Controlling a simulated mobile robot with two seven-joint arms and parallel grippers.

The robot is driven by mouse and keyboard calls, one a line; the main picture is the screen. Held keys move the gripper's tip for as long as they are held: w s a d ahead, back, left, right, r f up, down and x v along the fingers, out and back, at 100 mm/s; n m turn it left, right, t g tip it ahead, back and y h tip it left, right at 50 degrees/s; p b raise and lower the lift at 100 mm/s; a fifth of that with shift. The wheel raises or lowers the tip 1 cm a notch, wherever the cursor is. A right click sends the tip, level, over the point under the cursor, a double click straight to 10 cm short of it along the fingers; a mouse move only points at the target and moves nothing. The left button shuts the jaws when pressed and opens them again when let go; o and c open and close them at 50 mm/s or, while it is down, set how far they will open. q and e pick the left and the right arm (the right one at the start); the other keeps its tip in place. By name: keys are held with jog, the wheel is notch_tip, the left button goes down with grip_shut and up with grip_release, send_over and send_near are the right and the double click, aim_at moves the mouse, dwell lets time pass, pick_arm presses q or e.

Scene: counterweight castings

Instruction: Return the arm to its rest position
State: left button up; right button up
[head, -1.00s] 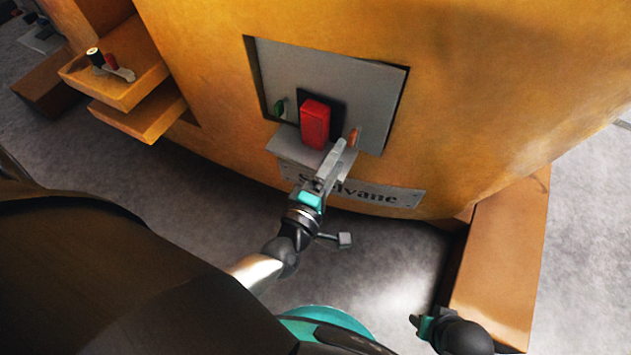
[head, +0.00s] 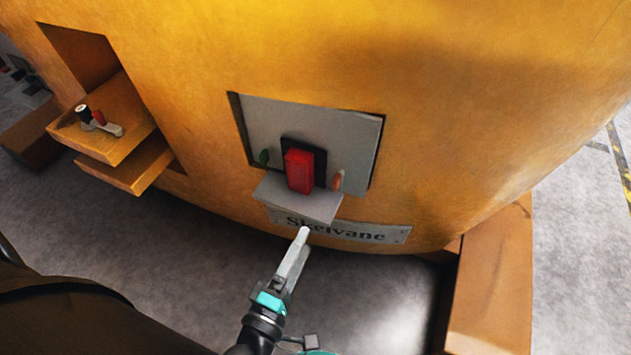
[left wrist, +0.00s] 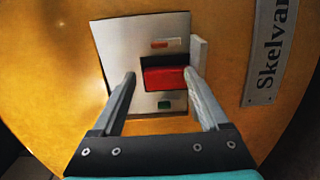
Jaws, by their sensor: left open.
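My left gripper (head: 297,243) is in the lower middle of the head view, in front of the grey panel's ledge and the nameplate. In the left wrist view its two fingers (left wrist: 160,88) stand wide apart with nothing between them. Beyond them is the red switch block (left wrist: 165,78), which also shows in the head view (head: 299,170), standing out from the grey panel (head: 350,140). The gripper is apart from the switch. My right gripper does not show now.
The panel sits in a large yellow casting (head: 450,100). A grey ledge (head: 295,196) juts out below the switch, above a nameplate (head: 355,232). Yellow steps (head: 125,145) at left hold a small lever. A brown block (head: 490,280) stands at right. Grey floor (head: 195,250) is open in front.

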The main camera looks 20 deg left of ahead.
pick_arm(q)
jog(key=s+a+f+m+g+h+p, duration=0.1)
jog(key=s+f+m+g+p, duration=0.1)
jog(key=f+m+g, duration=0.35)
jog(key=s+a+f+m+g+h+p, duration=0.1)
jog(key=f+m+g+p, duration=0.1)
jog(key=f+m, duration=0.7)
jog(key=s+a+f+m+g+y+p, duration=0.1)
jog(key=s+a+f+m+g, duration=0.1)
jog(key=s+a+f+g, duration=0.2)
jog(key=s+a+f+m+g+y+p, duration=0.2)
jog(key=s+a+f+m+g, duration=0.1)
jog(key=s+f, duration=0.5)
jog(key=s+g, duration=0.1)
jog(key=s, duration=0.2)
jog(key=shift+s+a+f+m, duration=0.25)
jog(key=shift+a+m, duration=0.1)
jog(key=shift+a, duration=0.05)
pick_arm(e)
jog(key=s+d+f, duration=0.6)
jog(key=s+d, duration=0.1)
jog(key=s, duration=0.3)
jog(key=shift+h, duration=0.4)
